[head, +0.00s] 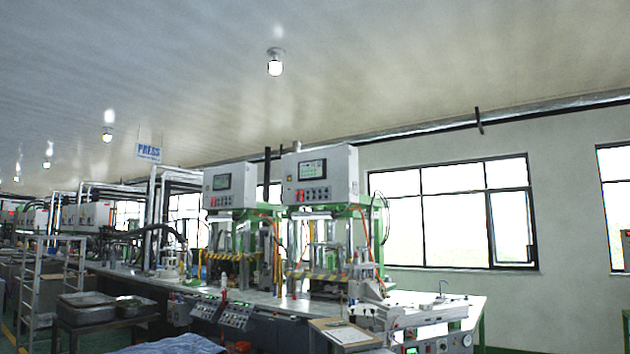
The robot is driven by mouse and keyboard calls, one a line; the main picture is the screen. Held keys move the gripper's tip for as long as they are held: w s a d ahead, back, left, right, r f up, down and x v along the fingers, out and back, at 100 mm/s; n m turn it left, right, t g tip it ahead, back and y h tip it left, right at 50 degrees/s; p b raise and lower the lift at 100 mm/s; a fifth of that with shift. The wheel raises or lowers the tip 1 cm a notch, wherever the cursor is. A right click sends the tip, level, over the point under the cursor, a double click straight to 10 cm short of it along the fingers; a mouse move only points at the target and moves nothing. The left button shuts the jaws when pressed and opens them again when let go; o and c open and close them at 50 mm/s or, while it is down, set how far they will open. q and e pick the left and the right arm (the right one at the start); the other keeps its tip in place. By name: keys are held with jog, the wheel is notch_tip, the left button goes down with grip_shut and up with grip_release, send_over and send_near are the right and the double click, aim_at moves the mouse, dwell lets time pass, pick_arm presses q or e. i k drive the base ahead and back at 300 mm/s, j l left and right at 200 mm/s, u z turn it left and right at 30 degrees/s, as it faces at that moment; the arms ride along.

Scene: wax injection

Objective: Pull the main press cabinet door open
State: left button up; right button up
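A white press cabinet (345,175) with a small screen and a row of buttons stands on top of the nearer green-framed press. Its front looks closed. A second similar white cabinet (230,186) stands on the press to its left, also apparently closed. I cannot tell from this view which is the main one, and no door handle is clear at this size. Neither of my grippers is in view, so their place relative to the cabinets is hidden.
A long workbench (265,299) with control boxes (237,314) runs below the presses. A clipboard (345,333) and a white machine (400,314) are at its right end. A white rack (38,285), a tray cart (88,310) and blue cloth (180,344) are at lower left.

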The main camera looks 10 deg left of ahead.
aim_at(328, 168)
jog(key=i+j+u, duration=0.5)
jog(key=j, duration=0.2)
jog(key=i+j+u, duration=0.25)
jog(key=j+u, duration=0.2)
jog(key=i+j+u, duration=0.25)
jog(key=u, duration=0.15)
jog(key=i+j+u, duration=0.45)
jog(key=i+u, duration=0.25)
jog(key=u, duration=0.15)
jog(key=i+u, duration=0.1)
jog(key=i, duration=1.6)
jog(key=i+z, duration=0.15)
jog(key=i, duration=0.4)
jog(key=i+z, duration=0.15)
jog(key=i, duration=0.45)
jog(key=i+j+z, duration=0.15)
jog(key=i, duration=0.4)
jog(key=i+z, duration=0.2)
jog(key=i, duration=0.25)
jog(key=i+j+z, duration=0.2)
jog(key=i, duration=0.2)
jog(key=i+j+z, duration=0.15)
jog(key=i, duration=0.3)
jog(key=i+j+z, duration=0.2)
jog(key=i, duration=0.2)
jog(key=i+l+z, duration=0.25)
jog(key=z, duration=0.15)
jog(key=i+l+z, duration=0.15)
jog(key=i+z, duration=1.05)
